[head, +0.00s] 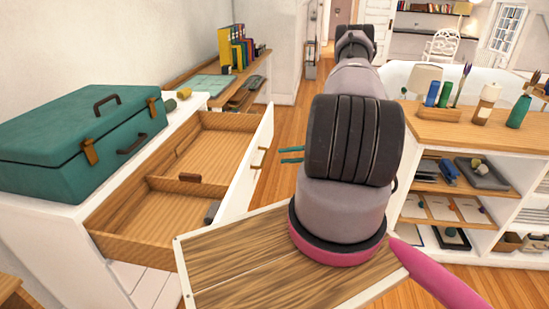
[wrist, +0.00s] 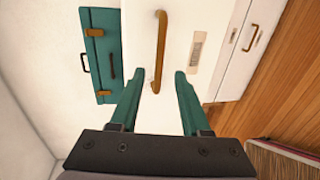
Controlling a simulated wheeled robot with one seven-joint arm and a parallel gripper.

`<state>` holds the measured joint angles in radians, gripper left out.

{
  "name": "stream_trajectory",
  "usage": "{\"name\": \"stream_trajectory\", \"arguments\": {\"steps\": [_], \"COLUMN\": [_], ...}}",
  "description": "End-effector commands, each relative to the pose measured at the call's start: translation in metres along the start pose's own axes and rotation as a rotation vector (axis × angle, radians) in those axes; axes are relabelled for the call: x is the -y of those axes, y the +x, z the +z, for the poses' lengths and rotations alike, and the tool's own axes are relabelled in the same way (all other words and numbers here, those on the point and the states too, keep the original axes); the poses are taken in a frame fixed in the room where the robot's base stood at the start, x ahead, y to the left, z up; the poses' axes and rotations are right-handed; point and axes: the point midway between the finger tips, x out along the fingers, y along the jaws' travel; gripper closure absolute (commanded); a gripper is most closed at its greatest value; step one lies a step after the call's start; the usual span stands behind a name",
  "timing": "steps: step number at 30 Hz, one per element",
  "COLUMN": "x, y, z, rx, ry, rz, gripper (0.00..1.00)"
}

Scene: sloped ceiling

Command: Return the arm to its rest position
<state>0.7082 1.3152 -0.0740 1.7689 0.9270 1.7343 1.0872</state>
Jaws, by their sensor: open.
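My arm (head: 345,140) reaches forward from the bottom of the head view and hides part of the room behind it. My gripper (head: 291,155) shows only as two teal fingertips left of the dark arm joint, right of the open drawer's white front. In the wrist view my gripper (wrist: 154,82) has its two teal fingers spread wide with nothing between them. A wooden handle (wrist: 160,50) on a white front shows beyond the fingertips; I cannot tell how far off it is.
A wooden drawer (head: 150,217) stands open from the white cabinet, with a few small things inside. A teal case (head: 75,150) lies on the cabinet top. A shelf unit (head: 470,125) with bottles stands at right. Wooden floor (head: 285,120) is clear between them.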

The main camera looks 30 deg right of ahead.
Motion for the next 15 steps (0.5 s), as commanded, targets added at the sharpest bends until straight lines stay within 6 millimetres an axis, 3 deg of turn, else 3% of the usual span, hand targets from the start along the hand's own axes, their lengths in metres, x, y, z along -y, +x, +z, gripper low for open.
{"name": "stream_trajectory", "arguments": {"steps": [5, 15], "x": [0.0, 0.0], "y": [-0.0145, -0.0156], "z": [0.0003, 0.0], "rx": [0.001, 0.0], "ry": [0.0, 0.0], "rz": [-0.001, -0.001], "gripper": [0.53, 0.53]}}
